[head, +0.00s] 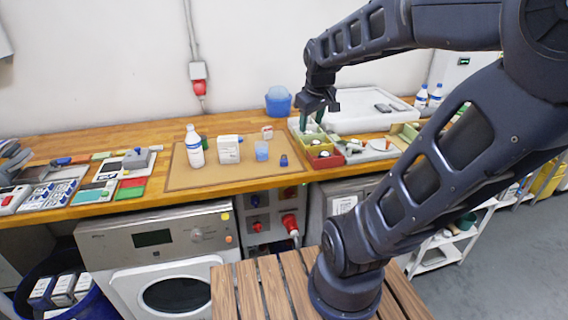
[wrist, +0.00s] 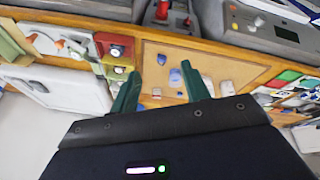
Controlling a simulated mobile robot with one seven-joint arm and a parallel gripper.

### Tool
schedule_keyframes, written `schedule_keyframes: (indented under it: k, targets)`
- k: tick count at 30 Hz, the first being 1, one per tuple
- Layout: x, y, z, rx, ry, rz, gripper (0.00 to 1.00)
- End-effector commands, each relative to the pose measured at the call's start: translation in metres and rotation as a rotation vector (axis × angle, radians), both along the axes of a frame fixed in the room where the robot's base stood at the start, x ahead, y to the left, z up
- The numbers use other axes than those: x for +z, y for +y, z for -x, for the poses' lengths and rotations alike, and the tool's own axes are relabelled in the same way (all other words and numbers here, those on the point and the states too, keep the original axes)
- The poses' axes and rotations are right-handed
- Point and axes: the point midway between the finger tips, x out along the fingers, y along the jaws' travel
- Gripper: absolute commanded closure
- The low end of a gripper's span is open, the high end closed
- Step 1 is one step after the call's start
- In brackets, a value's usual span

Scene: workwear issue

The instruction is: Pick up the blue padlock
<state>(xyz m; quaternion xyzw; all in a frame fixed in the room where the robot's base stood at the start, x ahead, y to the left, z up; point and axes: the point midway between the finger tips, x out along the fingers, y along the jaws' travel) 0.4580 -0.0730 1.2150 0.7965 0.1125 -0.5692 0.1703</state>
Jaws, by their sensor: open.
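The blue padlock (head: 283,160) is a small dark blue piece near the right front corner of the brown mat (head: 215,180) on the wooden bench. In the wrist view a small blue item (wrist: 162,60) near the mat's edge appears to be the padlock, seen between the fingers. My gripper (head: 312,122) is open and empty, with green fingers. It hangs above the small bins, to the right of and apart from the padlock. In the wrist view my gripper (wrist: 161,70) points toward the mat.
On the mat, a translucent blue cup (head: 262,151) stands just left of the padlock, with a white box (head: 229,150) and a white bottle (head: 194,148) further left. A green bin (head: 316,140) and a red bin (head: 326,161) are to the right. The mat's front middle is clear.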

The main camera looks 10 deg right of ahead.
Motion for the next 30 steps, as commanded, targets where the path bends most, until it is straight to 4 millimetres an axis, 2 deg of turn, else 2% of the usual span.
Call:
schedule_keyframes:
  k: [3, 14, 24, 30]
  targets:
    - [-0.009, 0.002, -0.028, 0.123, 0.029, 0.043, 0.53]
    - [-0.050, 0.011, -0.108, 0.518, 0.101, 0.155, 0.53]
    - [-0.108, 0.022, -0.177, 0.900, 0.156, 0.227, 0.53]
    - [-0.140, 0.027, -0.205, 1.075, 0.175, 0.251, 0.53]
